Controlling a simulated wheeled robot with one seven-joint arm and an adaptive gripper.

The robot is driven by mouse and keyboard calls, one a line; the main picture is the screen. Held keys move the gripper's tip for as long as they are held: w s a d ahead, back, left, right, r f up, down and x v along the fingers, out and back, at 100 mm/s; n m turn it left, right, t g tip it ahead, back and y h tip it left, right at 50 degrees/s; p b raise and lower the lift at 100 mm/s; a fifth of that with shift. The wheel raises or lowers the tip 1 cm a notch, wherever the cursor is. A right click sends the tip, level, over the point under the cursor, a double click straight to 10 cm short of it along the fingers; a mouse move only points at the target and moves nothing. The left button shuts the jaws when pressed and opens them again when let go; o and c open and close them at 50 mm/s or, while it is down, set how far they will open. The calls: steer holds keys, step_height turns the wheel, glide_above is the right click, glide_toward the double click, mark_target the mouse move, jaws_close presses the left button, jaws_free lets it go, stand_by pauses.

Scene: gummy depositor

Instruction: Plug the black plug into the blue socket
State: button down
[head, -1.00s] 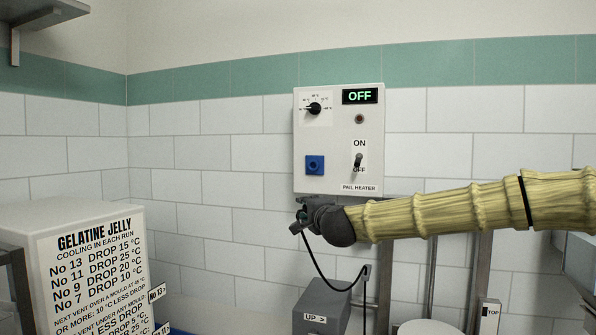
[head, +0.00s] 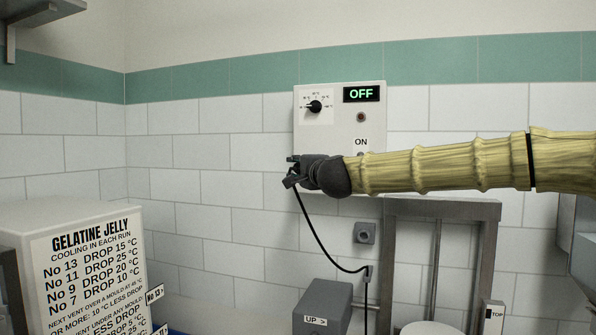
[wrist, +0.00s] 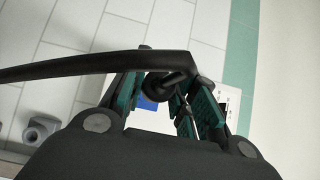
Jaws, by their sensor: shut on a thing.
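The black plug (wrist: 160,86) is between the green-padded fingers of my gripper (wrist: 163,95) in the wrist view, with its black cable (wrist: 90,66) running off to the left. My gripper (head: 297,172) is shut on the plug. In the head view the cable (head: 318,232) hangs from the gripper, and the plug is hard to make out. The blue socket (wrist: 146,103) shows partly behind the plug in the wrist view. My gripper hides it in the head view. I cannot tell whether plug and socket touch.
The pail heater panel (head: 325,130) is on the tiled wall, its display reading OFF. My arm covers its lower part. A grey wall socket (head: 365,233) is below right. A grey UP box (head: 322,308) and metal frame (head: 440,208) stand below.

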steer(key=shift+w+d+p, duration=0.15)
steer(key=shift+w+d, duration=0.15)
steer(key=shift+w, duration=0.65)
steer(key=shift+w+d+p, duration=0.1)
steer(key=shift+w+d, duration=0.25)
steer(key=shift+w, duration=0.6)
steer(key=shift+w+d+p, duration=0.15)
steer(key=shift+w+d, duration=0.15)
steer(key=shift+w, duration=0.65)
steer(key=shift+w, duration=0.35)
steer(key=shift+w+d, duration=0.2)
steer(key=shift+w, duration=0.1)
steer(key=shift+w, duration=0.3)
steer(key=shift+w+d, duration=0.15)
steer(key=shift+w, duration=0.1)
steer(key=c, duration=1.1)
jaws_free()
steer(key=shift+o, duration=0.2)
steer(key=shift+s, duration=0.1)
